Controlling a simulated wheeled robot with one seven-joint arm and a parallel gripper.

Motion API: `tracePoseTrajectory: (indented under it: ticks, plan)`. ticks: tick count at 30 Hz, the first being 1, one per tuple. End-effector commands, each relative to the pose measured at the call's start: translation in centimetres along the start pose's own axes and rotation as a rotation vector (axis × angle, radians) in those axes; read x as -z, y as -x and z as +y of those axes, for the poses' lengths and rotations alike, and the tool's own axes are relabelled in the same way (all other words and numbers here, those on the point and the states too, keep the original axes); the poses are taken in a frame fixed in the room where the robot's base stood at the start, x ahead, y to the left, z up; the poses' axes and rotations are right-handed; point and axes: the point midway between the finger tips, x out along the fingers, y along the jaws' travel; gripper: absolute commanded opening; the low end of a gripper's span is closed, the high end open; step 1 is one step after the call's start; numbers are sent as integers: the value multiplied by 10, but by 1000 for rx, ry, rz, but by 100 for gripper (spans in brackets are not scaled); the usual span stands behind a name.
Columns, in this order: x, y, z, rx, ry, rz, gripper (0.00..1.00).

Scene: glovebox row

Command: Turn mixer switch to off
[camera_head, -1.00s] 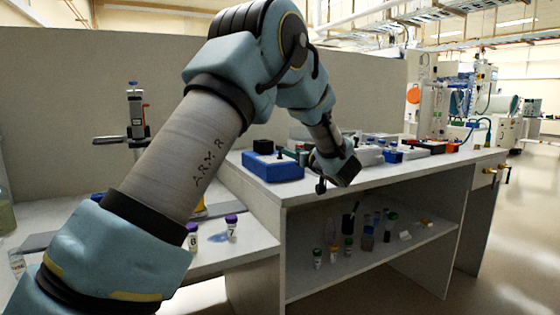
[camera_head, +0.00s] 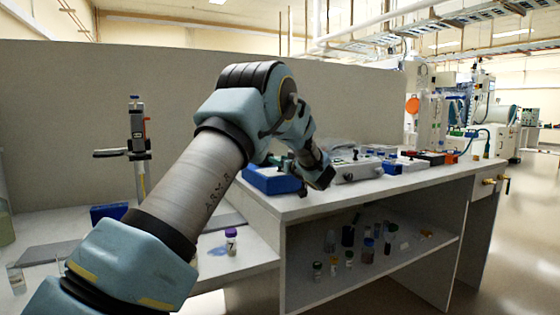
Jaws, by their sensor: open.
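A mixer switch cannot be made out for certain at this size. A grey-white box with small dark knobs (camera_head: 358,170) stands on the raised bench just right of my gripper; I cannot tell whether it is the mixer. A blue box (camera_head: 268,180) stands on the same bench to the left, partly hidden by my arm. My gripper (camera_head: 323,179) is small and dark, held open over the front of the bench between these two boxes. No object shows between its fingers, and I cannot tell whether it touches anything.
More devices line the raised bench (camera_head: 330,203) to the right, among them a dark and red box (camera_head: 425,158). Bottles and vials (camera_head: 368,247) stand on the shelf below. The right floor is clear.

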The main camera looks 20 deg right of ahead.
Motion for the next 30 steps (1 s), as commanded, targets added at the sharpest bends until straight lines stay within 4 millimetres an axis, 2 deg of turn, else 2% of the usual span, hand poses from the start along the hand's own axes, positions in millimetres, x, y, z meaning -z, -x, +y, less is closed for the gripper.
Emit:
tracePoseTrajectory:
  ticks: [6, 18, 30]
  plan:
    - [0, 0, 0, 0, 0, 0, 43]
    - [0, 0, 0, 0, 0, 0, 0]
    - [0, 0, 0, 0, 0, 0, 0]
